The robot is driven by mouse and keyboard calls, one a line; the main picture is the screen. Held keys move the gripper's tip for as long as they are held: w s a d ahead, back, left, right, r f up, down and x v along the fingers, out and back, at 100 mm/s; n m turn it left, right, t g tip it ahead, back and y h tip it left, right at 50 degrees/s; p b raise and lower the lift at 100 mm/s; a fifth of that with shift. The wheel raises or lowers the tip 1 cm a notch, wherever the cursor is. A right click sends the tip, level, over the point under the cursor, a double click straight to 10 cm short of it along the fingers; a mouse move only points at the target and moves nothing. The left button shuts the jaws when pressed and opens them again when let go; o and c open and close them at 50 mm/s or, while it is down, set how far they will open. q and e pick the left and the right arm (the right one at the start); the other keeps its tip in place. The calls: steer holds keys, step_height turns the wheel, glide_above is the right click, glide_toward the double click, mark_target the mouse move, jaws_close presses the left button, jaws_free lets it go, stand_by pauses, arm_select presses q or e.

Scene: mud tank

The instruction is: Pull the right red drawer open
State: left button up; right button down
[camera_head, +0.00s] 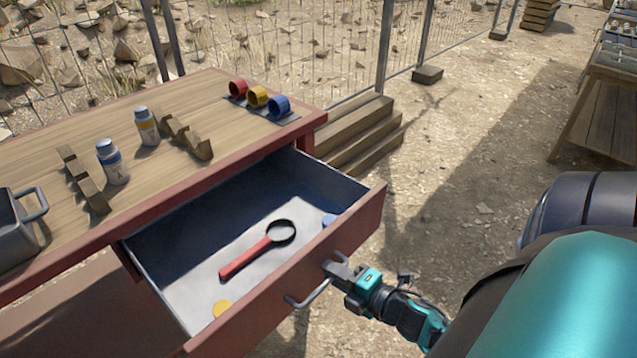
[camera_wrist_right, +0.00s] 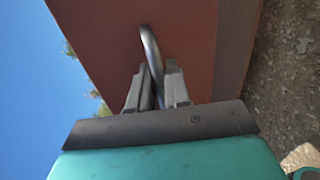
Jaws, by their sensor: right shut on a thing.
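The right red drawer (camera_head: 342,237) stands well out from the red-edged wooden table (camera_head: 187,102), so its grey inside shows. A red-handled magnifying glass (camera_head: 247,258) lies in it, with a yellow round thing (camera_head: 222,307) and a partly hidden blue one (camera_head: 329,220). My right gripper (camera_head: 335,268) is at the drawer front, shut on the metal handle (camera_head: 307,296) near its right end. In the right wrist view the gripper (camera_wrist_right: 156,88) has its two fingers on either side of the handle bar (camera_wrist_right: 149,48). My left gripper is not in view.
Wooden steps (camera_head: 362,135) and a wire fence (camera_head: 345,45) are behind.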

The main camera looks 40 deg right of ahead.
steer(key=shift+f+v, duration=0.2)
steer(key=shift+v, duration=0.8)
steer(key=c, duration=1.3)
jaws_free()
steer(key=p+v, duration=0.1)
steer(key=v, duration=1.2)
steer(key=shift+d, duration=0.1)
